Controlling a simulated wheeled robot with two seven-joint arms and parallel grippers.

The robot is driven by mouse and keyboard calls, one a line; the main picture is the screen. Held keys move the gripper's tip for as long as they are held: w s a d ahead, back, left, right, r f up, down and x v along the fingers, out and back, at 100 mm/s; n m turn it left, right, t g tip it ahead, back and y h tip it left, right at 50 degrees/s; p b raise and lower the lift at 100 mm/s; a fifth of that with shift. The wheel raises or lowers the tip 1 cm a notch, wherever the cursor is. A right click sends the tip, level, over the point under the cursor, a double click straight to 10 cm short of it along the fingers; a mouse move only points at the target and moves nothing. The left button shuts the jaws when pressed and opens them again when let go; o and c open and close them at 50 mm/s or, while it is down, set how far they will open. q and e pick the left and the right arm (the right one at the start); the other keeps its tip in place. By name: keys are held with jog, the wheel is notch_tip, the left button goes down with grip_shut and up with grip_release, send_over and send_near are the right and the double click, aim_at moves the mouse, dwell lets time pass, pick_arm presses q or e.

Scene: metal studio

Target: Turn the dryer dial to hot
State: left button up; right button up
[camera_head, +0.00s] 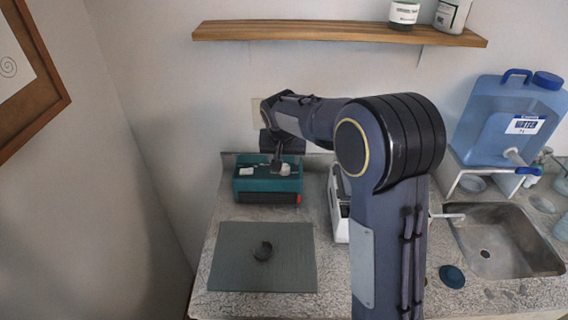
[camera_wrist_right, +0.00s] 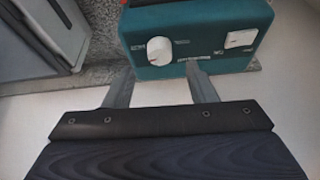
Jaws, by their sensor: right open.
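The dryer is a teal box (camera_head: 268,184) on the counter against the back wall in the head view. It also shows at the top of the right wrist view (camera_wrist_right: 196,52), upside down or turned. Its white round dial (camera_wrist_right: 153,57) sits on the teal panel, and a white square switch (camera_wrist_right: 240,39) sits beside it. My right gripper (camera_wrist_right: 160,88) is open and empty, its two fingers reaching toward the panel, one on each side of the dial in the picture. I cannot tell whether they touch it. In the head view the right gripper (camera_head: 277,160) is over the dryer. My left gripper is not in view.
A sink (camera_head: 505,240), a blue water jug (camera_head: 508,120) and a wooden shelf (camera_head: 300,31) are around.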

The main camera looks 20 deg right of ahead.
aim_at(284, 166)
jog(key=shift+p+x, duration=0.3)
jog(key=shift+x, duration=2)
jog(key=shift+c, duration=0.4)
jog(key=c, duration=0.9)
jog(key=shift+m, duration=0.4)
jog(key=o, duration=1)
